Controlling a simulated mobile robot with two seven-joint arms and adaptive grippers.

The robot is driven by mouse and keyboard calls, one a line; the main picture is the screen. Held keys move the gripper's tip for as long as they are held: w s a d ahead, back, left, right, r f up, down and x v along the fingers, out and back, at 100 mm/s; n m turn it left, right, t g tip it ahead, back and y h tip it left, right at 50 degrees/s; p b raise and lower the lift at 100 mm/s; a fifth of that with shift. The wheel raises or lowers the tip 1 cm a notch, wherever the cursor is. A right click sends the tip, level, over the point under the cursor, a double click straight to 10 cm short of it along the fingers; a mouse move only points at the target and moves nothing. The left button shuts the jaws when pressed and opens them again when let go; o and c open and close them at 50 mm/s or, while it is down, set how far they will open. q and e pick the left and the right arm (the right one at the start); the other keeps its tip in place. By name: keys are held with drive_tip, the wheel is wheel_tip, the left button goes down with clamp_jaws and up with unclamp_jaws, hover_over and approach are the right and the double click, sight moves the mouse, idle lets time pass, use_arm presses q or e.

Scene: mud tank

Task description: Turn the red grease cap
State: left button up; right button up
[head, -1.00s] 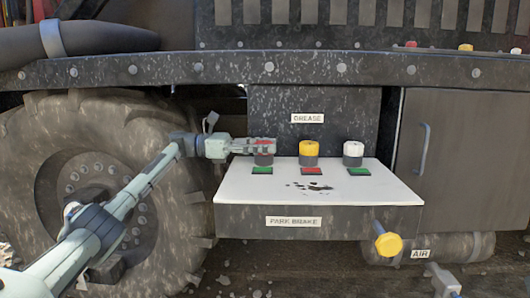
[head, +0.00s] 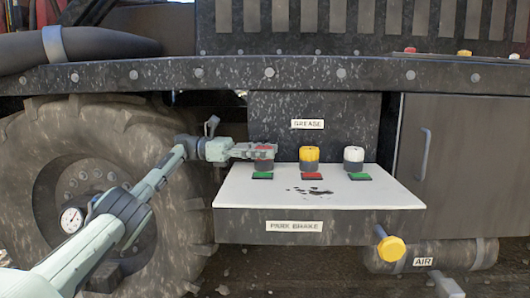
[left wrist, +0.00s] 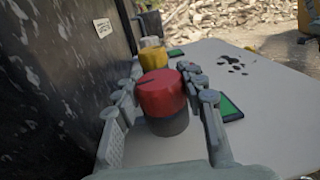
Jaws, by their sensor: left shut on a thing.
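The red grease cap (head: 264,153) sits on its dark base at the left end of the white shelf, under the GREASE label (head: 307,124). In the left wrist view the red cap (left wrist: 160,92) stands upright between my fingers, with a dark line on its top. My left gripper (head: 262,151) comes in level from the left and is shut on the red cap, one finger on each side. In the head view its fingers hide part of the cap. My right gripper is not in view.
A yellow cap (head: 309,154) and a white cap (head: 353,154) stand to the right on the white shelf (head: 390,192). Green and red plates lie before the caps, near dark spots. A yellow knob (head: 390,246) sticks out below. A large tyre (head: 180,130) is at left.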

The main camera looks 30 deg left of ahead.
sight(265, 147)
use_arm(q)
drive_tip(key=o, duration=1.2)
drive_tip(key=shift+r, duration=0.15)
wheel_tip(265, 147, up, 10)
drive_tip(key=shift+f, duration=0.1)
